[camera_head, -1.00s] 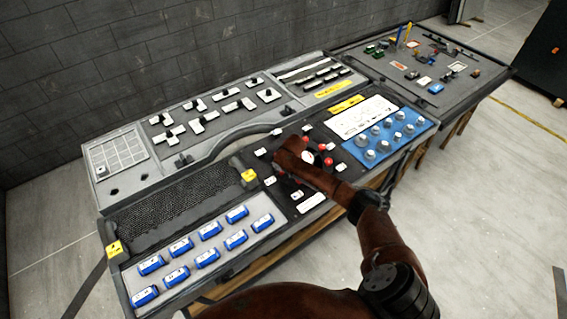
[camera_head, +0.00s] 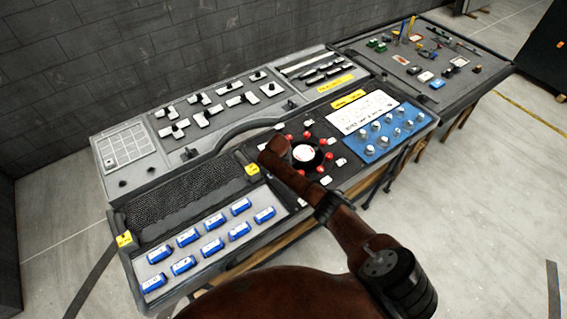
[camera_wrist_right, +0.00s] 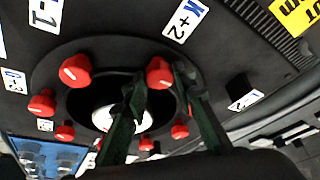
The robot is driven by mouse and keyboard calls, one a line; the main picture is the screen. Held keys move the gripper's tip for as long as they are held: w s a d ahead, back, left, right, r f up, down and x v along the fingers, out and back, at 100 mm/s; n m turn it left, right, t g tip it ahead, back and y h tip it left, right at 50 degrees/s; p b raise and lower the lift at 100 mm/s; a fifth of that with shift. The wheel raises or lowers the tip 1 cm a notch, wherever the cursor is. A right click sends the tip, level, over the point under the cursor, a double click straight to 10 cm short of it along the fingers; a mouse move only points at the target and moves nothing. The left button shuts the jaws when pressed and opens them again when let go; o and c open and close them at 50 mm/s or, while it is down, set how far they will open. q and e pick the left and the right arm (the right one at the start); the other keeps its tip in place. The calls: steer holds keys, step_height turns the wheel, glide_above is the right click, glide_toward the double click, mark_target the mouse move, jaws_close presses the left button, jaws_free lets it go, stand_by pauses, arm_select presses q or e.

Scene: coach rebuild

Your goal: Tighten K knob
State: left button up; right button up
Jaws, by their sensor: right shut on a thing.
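In the right wrist view, a red knob (camera_wrist_right: 158,71) sits on the rim of a black round dial (camera_wrist_right: 50,68), beside a white label (camera_wrist_right: 186,20) reading K +2. My right gripper (camera_wrist_right: 160,82) has one finger on each side of this knob and is shut on it. In the head view, the dial (camera_head: 322,165) with its ring of red knobs and pale centre lies on the black middle panel. My right gripper (camera_head: 268,152) reaches down at the dial's left side and hides the held knob there. My left gripper is not in view.
Other red knobs (camera_wrist_right: 75,69) stand close around the dial. A black block (camera_wrist_right: 238,87) is to the right in the wrist view. Blue switches (camera_head: 240,206) lie left of the dial, and a blue panel of grey knobs (camera_head: 375,143) lies right of it.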

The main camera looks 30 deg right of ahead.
stand_by(0.4)
steer(key=o, duration=1.1)
steer(key=v, duration=1.2)
